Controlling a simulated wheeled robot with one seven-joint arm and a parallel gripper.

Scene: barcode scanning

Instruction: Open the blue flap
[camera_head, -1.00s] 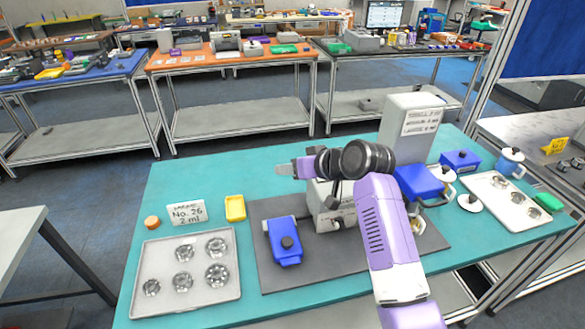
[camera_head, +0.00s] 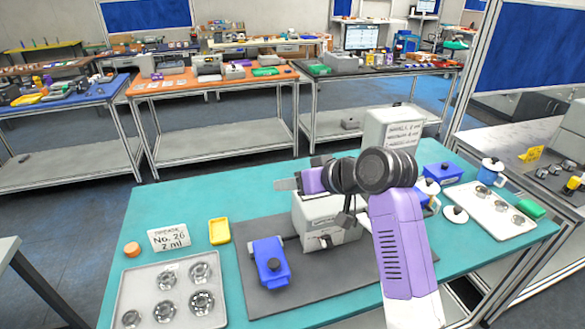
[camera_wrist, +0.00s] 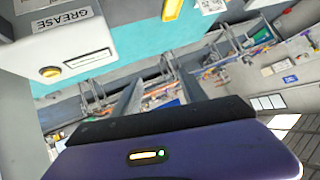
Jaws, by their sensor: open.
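My gripper (camera_head: 288,183) is raised above the mat, pointing left in the head view, open and empty. Its two spread fingers also show in the wrist view (camera_wrist: 157,88). A grey-white machine (camera_head: 388,128) with a printed label stands behind my arm, its lower box (camera_head: 318,213) beneath the gripper. A blue part at the machine's right is mostly hidden by my purple arm; whether it is the flap I cannot tell. The wrist view shows a white housing (camera_wrist: 75,30) labelled GREASE.
A metal tray (camera_head: 140,285) with several round glassy pieces lies front left. A yellow tray (camera_head: 219,231), a label card (camera_head: 169,239) and an orange cap (camera_head: 131,249) lie nearby. At right are a blue box (camera_head: 440,173), a blue mug (camera_head: 491,174) and a white tray (camera_head: 485,212).

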